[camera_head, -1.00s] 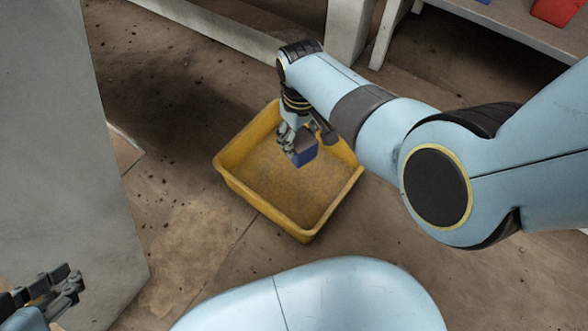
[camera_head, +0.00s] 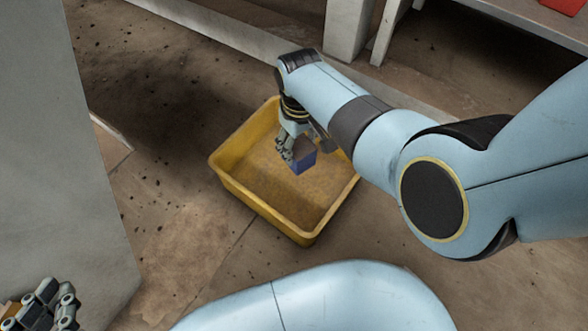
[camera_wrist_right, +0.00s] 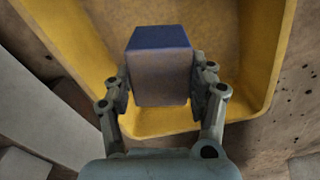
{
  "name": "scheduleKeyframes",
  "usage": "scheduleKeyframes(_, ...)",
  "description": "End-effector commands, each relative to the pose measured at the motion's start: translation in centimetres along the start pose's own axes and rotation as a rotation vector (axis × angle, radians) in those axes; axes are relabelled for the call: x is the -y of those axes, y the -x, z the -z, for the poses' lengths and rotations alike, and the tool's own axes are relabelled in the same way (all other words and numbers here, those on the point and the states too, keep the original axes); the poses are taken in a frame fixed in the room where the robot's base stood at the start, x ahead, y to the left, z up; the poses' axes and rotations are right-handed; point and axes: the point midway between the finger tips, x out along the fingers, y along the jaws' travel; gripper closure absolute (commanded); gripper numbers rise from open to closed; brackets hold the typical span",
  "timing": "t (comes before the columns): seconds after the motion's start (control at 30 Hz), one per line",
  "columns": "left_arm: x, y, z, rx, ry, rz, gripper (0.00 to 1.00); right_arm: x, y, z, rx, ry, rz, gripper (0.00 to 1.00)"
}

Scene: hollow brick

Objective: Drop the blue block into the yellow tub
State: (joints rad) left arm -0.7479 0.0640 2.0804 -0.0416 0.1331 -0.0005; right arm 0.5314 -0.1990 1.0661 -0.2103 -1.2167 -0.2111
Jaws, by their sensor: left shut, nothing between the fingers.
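The blue block (camera_head: 303,160) is held by my right gripper (camera_head: 294,150) over the inside of the yellow tub (camera_head: 240,190) in the head view. In the right wrist view, the block (camera_wrist_right: 160,70) sits between both fingers of my right gripper (camera_wrist_right: 160,88), which touch its sides. The tub (camera_wrist_right: 262,60) lies beyond and below it, and its floor shows no other object. The exact gap between block and tub floor is hard to tell. My left gripper (camera_head: 60,305) is shut and empty at the lower left corner, partly cut off by the frame.
A grey upright panel (camera_head: 65,150) stands on the left. A pale beam (camera_head: 225,30) and a bench (camera_head: 535,22) with a red object (camera_head: 566,5) on it are at the back. Brown floor around the tub is clear.

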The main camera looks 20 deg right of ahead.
Motion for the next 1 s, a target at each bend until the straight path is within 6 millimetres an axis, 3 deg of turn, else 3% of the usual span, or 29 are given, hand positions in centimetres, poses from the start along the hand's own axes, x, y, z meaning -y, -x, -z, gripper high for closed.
scheduleKeyframes(0.03,0.0,0.0,0.0,0.000,0.000,0.000,1.00,0.0,0.0,0.0,-0.001,0.000,0.000,0.36)
scheduleKeyframes(0.2,0.0,0.0,0.0,0.001,0.000,0.000,1.00,0.0,0.0,0.0,0.000,0.000,0.000,0.17)
scheduleKeyframes(0.53,0.0,0.1,0.5,-0.005,0.000,0.001,1.00,0.0,0.5,0.0,-0.001,0.000,0.000,0.17)
scheduleKeyframes(1.0,0.6,1.8,7.7,-0.086,-0.004,0.008,1.00,-0.1,7.0,0.3,-0.006,0.000,-0.002,0.17)
